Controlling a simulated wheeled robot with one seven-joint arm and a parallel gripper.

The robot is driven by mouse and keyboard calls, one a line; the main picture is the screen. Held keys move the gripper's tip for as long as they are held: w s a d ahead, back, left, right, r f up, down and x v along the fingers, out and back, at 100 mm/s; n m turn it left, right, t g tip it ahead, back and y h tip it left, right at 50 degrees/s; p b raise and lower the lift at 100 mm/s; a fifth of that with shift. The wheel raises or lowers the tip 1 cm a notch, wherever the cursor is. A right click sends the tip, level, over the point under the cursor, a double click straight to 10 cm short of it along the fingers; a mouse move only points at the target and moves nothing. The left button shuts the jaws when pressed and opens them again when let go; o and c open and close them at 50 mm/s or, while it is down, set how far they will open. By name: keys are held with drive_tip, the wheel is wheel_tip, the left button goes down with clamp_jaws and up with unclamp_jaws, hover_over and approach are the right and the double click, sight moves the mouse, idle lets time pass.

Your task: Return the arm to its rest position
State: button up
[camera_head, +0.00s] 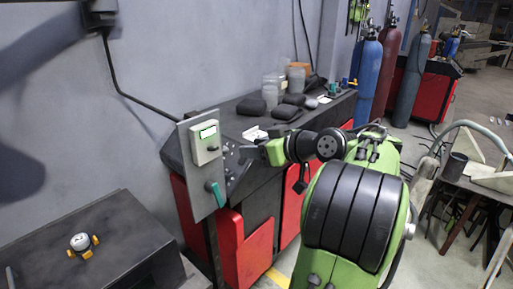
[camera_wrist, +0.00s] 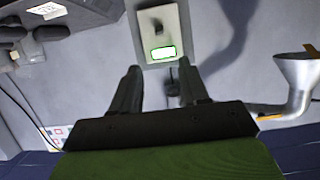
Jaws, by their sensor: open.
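My arm, green and black, reaches from the lower right of the head view toward the wall-side bench. My gripper (camera_head: 247,154) is at its far end, just right of a grey upright panel (camera_head: 203,225). In the wrist view the two dark fingers of my gripper (camera_wrist: 160,84) stand apart with nothing between them. Beyond them is a pale control box (camera_wrist: 179,21) with a lit green-edged display. The same control box (camera_head: 204,153) is on the panel in the head view, above a teal handle (camera_head: 216,193). The gripper looks apart from the box.
A dark bench (camera_head: 232,108) with red fronts runs along the wall, carrying black rounded items and clear containers. Gas cylinders (camera_head: 368,75) stand behind it. A dark table (camera_head: 125,238) with a small yellow-handled gauge-like part (camera_head: 79,242) is at lower left. A work table (camera_head: 474,183) is right.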

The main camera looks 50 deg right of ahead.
drive_tip(key=shift+a, duration=0.1)
drive_tip(key=s+a+f+g, duration=0.1)
drive_tip(key=a+f+g, duration=0.2)
drive_tip(key=a, duration=0.9)
drive_tip(key=s+a+f+g, duration=0.2)
drive_tip(key=a, duration=0.9)
drive_tip(key=s+a+f+g, duration=0.1)
drive_tip(key=s+a+f, duration=0.1)
drive_tip(key=s, duration=0.5)
drive_tip(key=s+a+f+g, duration=0.2)
drive_tip(key=s+f, duration=0.3)
drive_tip(key=s, duration=0.1)
drive_tip(key=shift+s+a+m+h, duration=0.15)
drive_tip(key=shift+s+m+h, duration=0.15)
drive_tip(key=shift+s+h, duration=0.1)
